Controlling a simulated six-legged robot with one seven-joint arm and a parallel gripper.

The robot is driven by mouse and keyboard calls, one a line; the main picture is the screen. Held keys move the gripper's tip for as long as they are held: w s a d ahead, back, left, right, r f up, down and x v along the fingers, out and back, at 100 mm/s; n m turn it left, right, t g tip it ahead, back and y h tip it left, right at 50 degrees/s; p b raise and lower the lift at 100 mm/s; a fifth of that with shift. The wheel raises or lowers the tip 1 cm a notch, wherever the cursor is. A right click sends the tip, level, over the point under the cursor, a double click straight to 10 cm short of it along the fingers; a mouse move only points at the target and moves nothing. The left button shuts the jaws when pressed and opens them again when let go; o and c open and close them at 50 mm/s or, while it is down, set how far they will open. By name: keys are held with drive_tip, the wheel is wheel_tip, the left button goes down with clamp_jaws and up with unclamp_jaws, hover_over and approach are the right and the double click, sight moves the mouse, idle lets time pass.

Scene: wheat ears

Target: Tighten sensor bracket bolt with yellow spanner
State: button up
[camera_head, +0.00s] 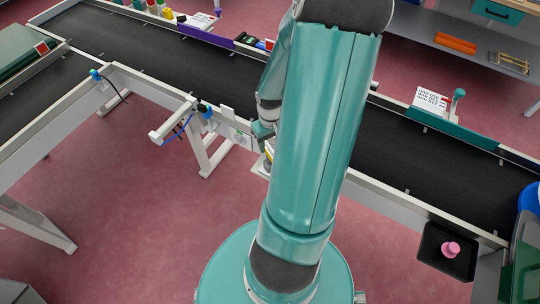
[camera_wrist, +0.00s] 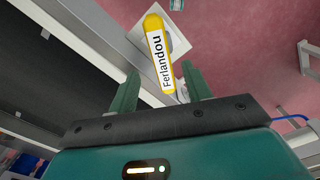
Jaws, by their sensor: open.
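A yellow bar with a white label reading "Ferlandou" (camera_wrist: 158,50), which looks like the yellow spanner, shows in the wrist view over a pale square plate (camera_wrist: 180,42). My gripper (camera_wrist: 162,76) is open, with one green finger on each side of the bar's near end. I cannot tell whether the fingers touch it. In the head view a small part of the yellow thing (camera_head: 269,149) shows beside my arm, which hides the rest. A white bracket with a blue-and-black sensor (camera_head: 206,111) stands on the conveyor's side rail, left of my arm. Its bolt is too small to make out.
A dark conveyor (camera_head: 150,45) crosses behind my arm, with a pale side rail. Another blue-topped fitting with a cable (camera_head: 95,75) sits at the left. A black tray with a pink knob (camera_head: 451,249) is at lower right. The pink floor in front is clear.

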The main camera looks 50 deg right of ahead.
sight(271, 151)
drive_tip(key=f, duration=0.6)
drive_tip(key=shift+a+f, duration=0.2)
drive_tip(key=shift+f, duration=0.1)
clamp_jaws()
